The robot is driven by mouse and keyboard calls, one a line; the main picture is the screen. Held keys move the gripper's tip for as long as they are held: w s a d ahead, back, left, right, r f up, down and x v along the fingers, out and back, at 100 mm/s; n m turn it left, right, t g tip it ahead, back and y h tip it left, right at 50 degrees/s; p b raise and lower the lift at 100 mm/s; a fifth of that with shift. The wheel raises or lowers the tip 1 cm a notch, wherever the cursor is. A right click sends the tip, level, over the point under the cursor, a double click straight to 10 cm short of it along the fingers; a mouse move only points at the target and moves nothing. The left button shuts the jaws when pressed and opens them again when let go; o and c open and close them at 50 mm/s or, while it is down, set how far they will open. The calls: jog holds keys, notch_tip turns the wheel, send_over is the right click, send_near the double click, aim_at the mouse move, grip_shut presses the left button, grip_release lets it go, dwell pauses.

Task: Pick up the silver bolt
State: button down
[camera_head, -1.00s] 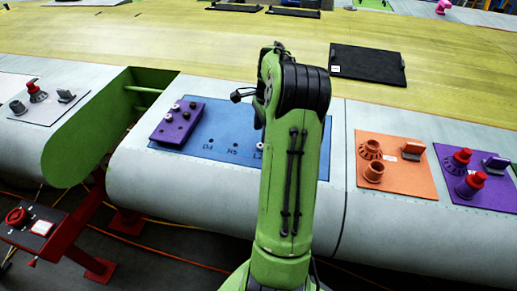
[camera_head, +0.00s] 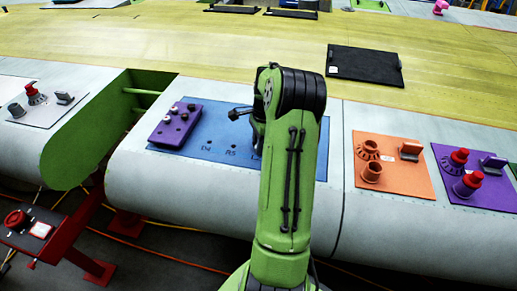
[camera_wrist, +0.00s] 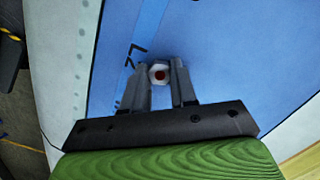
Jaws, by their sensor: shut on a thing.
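In the head view my arm hides the gripper and the bolt. The blue panel (camera_head: 215,138) there shows printed labels and small dark holes.
A purple block (camera_head: 175,126) with several bolts stands on the panel's left part. An orange plate (camera_head: 393,165) and a purple plate (camera_head: 477,175) with fittings lie to the right. A black mat (camera_head: 364,63) lies behind on the yellow surface.

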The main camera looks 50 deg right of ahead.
notch_tip(320, 180, up, 10)
dwell(0.5)
